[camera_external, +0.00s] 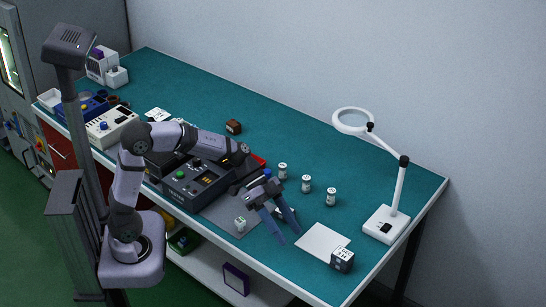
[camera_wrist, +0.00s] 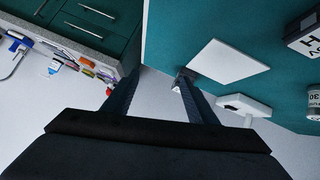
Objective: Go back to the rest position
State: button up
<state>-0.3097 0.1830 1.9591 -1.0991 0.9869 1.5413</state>
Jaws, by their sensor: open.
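My gripper (camera_external: 289,224) is open and empty. It hangs over the front part of the teal bench (camera_external: 300,155), left of a white sheet (camera_external: 322,241). In the wrist view my two dark fingers (camera_wrist: 155,98) stand apart with nothing held between them. The white sheet also shows in the wrist view (camera_wrist: 228,61). A small pale object, partly hidden, lies by the fingers.
A dark tester box (camera_external: 197,182) stands left of my gripper on a grey mat. Several small white cylinders (camera_external: 306,184) stand behind it. A dark labelled cube (camera_external: 342,260) sits at the sheet's corner. A magnifier lamp (camera_external: 386,224) stands at the right.

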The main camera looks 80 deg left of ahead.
jog(key=s+a+r+n+g+y+p, duration=0.1)
jog(key=s+r+p, duration=0.3)
jog(key=s+p, duration=0.4)
jog(key=s+a+r+n+g+y+p, duration=0.2)
jog(key=s+r+n+g+y+p, duration=0.1)
jog(key=s+p, duration=0.5)
jog(key=s+a+r+n+g+y+p, duration=0.1)
jog(key=s+r+n+g+y+p, duration=0.1)
jog(key=s+r+y+p, duration=0.2)
jog(key=s+r+p, duration=0.2)
jog(key=s+p, duration=0.2)
jog(key=p, duration=0.2)
jog(key=shift+s+a+n, duration=0.2)
jog(key=shift+a+n, duration=0.15)
jog(key=shift+n, duration=0.05)
